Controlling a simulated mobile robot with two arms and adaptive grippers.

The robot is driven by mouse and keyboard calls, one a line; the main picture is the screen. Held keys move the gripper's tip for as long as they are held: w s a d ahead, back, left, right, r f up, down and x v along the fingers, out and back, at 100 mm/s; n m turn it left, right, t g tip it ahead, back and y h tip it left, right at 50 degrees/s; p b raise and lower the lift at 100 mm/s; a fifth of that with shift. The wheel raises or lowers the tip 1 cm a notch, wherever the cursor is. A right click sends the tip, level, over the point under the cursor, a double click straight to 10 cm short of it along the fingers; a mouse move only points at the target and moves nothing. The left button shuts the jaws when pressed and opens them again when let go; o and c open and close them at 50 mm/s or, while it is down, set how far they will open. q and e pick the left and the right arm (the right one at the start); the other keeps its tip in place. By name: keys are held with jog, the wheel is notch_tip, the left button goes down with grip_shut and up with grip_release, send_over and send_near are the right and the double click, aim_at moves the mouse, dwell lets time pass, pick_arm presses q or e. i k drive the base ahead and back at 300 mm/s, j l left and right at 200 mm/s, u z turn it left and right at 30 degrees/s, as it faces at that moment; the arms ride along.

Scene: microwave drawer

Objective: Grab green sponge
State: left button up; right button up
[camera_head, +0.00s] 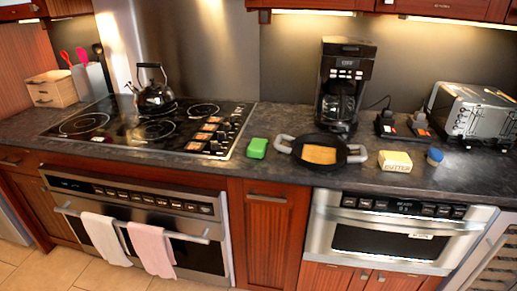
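The green sponge (257,148) lies on the dark stone counter, between the cooktop and a black pan. It is a small bright green block near the counter's front edge. It stands apart from the pan's left handle. Neither of my grippers shows in the head view.
A black two-handled pan (320,154) with a tan slab in it is right of the sponge. The cooktop (155,128) with a kettle (154,96) is left. Behind stands a coffee maker (343,85). A butter block (395,161) and toaster (472,112) are further right.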

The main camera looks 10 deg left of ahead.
aim_at(257, 149)
jog(key=i+j+z, duration=0.1)
jog(key=j, duration=0.25)
jog(key=i+j, duration=0.2)
jog(key=i+j+z, duration=0.15)
jog(key=j, duration=0.3)
jog(key=i+j, duration=0.1)
jog(key=j, duration=0.25)
jog(key=i+j+z, duration=0.15)
jog(key=j, duration=0.2)
